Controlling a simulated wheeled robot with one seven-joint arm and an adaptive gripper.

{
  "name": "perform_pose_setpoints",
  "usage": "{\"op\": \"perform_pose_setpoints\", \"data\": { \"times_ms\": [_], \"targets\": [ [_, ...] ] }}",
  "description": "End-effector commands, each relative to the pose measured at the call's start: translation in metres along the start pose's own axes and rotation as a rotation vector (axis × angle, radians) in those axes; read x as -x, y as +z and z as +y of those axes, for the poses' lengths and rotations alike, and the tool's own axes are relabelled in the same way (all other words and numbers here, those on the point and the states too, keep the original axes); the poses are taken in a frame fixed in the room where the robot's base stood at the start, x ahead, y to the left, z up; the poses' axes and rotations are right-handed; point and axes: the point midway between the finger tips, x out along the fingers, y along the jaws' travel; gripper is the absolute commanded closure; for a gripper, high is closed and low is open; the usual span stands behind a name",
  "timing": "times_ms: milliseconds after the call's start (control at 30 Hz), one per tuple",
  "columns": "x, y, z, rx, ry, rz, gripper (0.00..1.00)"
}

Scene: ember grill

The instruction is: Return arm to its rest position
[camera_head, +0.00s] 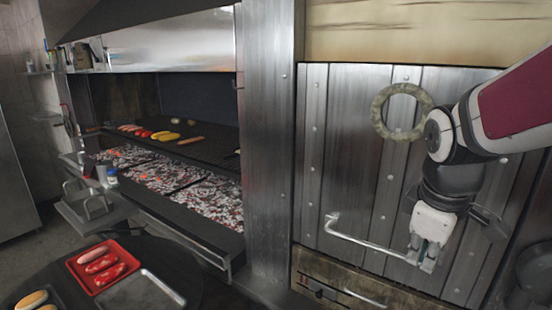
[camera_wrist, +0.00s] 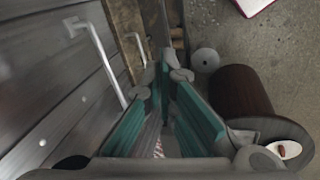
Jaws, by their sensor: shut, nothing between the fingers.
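My gripper (camera_head: 424,262) points down in front of the metal door (camera_head: 345,150) at the right of the head view. It is shut and holds nothing. Its fingertips overlap the right end of the door's long bar handle (camera_head: 368,243); I cannot tell whether they touch it. My arm comes in from the right edge and bends down at the elbow. In the wrist view, the teal-lined fingers (camera_wrist: 168,75) reach forward, with two bar handles to their left and the floor beyond.
A round ring (camera_head: 401,112) is on the door behind my arm. Left are the grill's glowing coals (camera_head: 185,200), with food on the rack above. A round table holds a red tray (camera_head: 82,272) with sausages. A dark brown cylinder (camera_wrist: 238,92) stands right in the wrist view.

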Motion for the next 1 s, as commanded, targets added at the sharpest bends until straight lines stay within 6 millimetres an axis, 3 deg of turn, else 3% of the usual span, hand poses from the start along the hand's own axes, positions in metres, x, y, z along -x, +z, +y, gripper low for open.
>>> {"op": "perform_pose_setpoints", "data": {
  "times_ms": [267,400,600,1000],
  "targets": [
    [0.035,0.008,-0.035,-0.249,0.050,0.070,1.00],
    [0.056,0.018,-0.064,-0.457,0.051,0.153,1.00],
    [0.070,0.032,-0.097,-0.702,-0.001,0.257,1.00],
    [0.072,0.038,-0.109,-0.801,-0.037,0.293,1.00]
  ]
}}
